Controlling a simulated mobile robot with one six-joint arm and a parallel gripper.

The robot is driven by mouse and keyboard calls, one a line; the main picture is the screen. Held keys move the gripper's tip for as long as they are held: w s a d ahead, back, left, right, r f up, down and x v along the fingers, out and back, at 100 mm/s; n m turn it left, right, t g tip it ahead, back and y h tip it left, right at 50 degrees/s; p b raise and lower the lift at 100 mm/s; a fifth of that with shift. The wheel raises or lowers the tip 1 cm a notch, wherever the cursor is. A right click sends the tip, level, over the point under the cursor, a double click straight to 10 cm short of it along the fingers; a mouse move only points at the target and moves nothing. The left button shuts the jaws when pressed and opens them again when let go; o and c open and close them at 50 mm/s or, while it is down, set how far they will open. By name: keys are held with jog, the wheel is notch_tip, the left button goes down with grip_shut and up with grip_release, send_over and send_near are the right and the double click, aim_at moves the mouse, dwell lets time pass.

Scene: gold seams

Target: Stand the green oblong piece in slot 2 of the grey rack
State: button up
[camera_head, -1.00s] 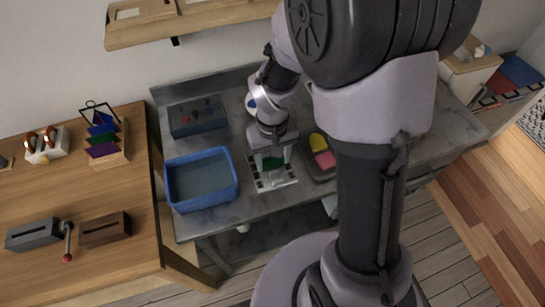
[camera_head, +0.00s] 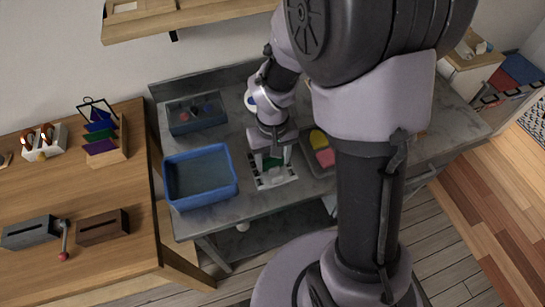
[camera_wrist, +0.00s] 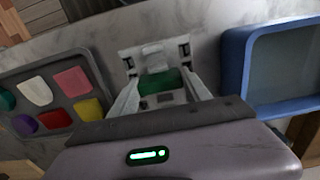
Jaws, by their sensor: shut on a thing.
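My gripper (camera_head: 272,166) is shut on a green piece (camera_wrist: 168,80), which shows between the two fingers in the wrist view. In the head view the green piece (camera_head: 271,163) is partly hidden by the gripper. A light grey, slotted fixture (camera_head: 279,180), probably the rack, lies on the grey bench right below the fingers. In the wrist view the fixture (camera_wrist: 129,64) shows dark openings around the fingers. I cannot tell whether the piece touches it, or which slot is slot 2.
A blue bin (camera_head: 232,190) stands just left of the fixture. A dark tray of coloured pieces (camera_wrist: 92,62) lies on its other side. A grey box (camera_head: 183,126) with small knobs stands behind the bin. A wooden table (camera_head: 145,190) is at the left.

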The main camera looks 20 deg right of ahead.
jog(key=shift+f+b, duration=0.3)
jog(key=shift+f, duration=0.1)
jog(key=o, duration=1.5)
jog(key=shift+o, duration=0.2)
notch_tip(320, 180, up, 7)
jog(key=p, duration=0.6)
jog(key=shift+r, duration=0.1)
